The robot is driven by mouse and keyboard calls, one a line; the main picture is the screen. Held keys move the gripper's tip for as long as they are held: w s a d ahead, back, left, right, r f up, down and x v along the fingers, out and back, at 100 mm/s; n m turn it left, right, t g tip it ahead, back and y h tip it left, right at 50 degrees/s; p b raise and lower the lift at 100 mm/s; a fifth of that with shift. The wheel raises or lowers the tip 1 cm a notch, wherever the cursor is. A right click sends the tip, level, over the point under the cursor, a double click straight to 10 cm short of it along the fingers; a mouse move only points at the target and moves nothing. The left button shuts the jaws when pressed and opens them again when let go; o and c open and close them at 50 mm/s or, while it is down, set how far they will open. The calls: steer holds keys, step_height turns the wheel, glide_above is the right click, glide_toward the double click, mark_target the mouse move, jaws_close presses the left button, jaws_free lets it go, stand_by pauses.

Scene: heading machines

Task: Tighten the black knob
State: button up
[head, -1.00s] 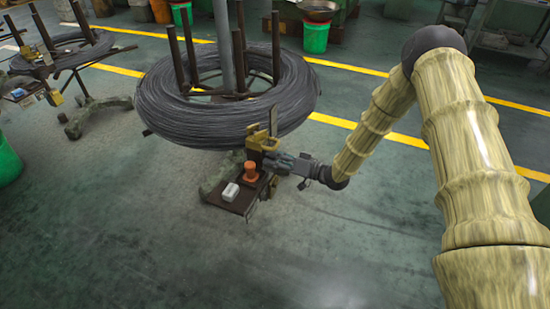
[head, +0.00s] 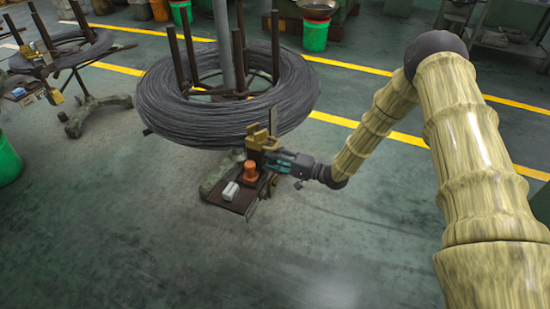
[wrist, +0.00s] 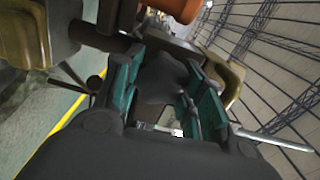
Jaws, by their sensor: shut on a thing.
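My gripper (head: 276,159) reaches in from the right at the yellow-brown bracket (head: 261,140) on the wire stand, below the coil's front edge. In the wrist view its two teal-padded fingers (wrist: 163,92) are closed around a dark shape, which looks like the black knob (wrist: 165,75). The knob's outline is hard to make out against the dark fingers. In the head view the knob is hidden by my gripper and the bracket.
A large coil of dark wire (head: 170,115) hangs on the stand just above my gripper. An orange part (head: 250,172) and a white box (head: 231,190) sit on a dark plate close by. The green floor in front is clear.

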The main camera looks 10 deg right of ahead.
steer(key=shift+s+f+m, duration=0.1)
steer(key=shift+m, duration=0.3)
steer(key=o, duration=1)
steer(key=v, duration=1.2)
